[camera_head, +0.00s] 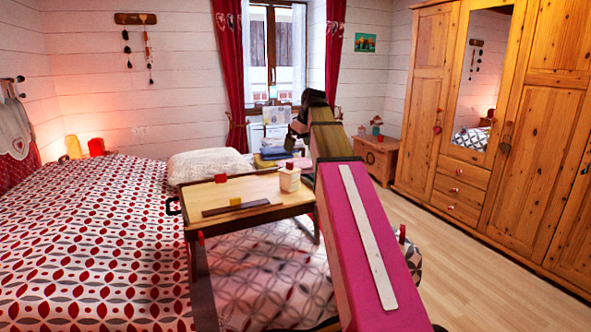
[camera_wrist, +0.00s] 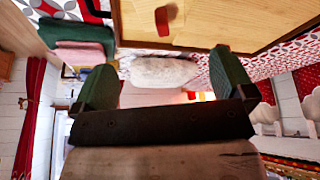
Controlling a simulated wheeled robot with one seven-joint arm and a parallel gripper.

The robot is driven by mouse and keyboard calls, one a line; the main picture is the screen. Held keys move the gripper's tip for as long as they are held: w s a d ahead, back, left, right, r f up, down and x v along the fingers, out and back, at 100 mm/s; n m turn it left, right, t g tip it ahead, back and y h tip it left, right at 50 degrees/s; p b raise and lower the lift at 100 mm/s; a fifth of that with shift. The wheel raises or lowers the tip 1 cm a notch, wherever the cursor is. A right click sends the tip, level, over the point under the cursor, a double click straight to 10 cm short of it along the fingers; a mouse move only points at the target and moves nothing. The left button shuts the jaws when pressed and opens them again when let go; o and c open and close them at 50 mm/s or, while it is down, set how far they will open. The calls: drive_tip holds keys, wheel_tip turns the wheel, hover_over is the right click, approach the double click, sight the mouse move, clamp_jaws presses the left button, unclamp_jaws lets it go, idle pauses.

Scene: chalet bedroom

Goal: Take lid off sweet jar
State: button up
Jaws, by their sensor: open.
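The sweet jar is most likely the small cream jar (camera_head: 289,180) with a dark red top (camera_head: 289,166), upright near the right back edge of the wooden bed tray (camera_head: 250,187). The top sits on the jar. My gripper (camera_head: 299,127) is raised behind the tray, partly hidden by my arm. In the wrist view my gripper (camera_wrist: 162,62) has its two green fingers wide apart with nothing between them. The cream jar is not seen in that view.
A red piece (camera_wrist: 162,21) shows on wood in the wrist view. The bed (camera_head: 90,240) is left; wardrobe (camera_head: 500,130) right, with open floor before it.

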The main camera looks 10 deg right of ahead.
sight(290, 163)
drive_tip(key=x, duration=0.5)
drive_tip(key=shift+a+f, duration=0.2)
drive_tip(key=shift+a, duration=0.05)
drive_tip(key=shift+x, duration=2.65)
drive_tip(key=shift+w+r, duration=0.1)
drive_tip(key=shift+w, duration=0.05)
drive_tip(key=shift+c, duration=0.3)
drive_tip(key=c, duration=0.9)
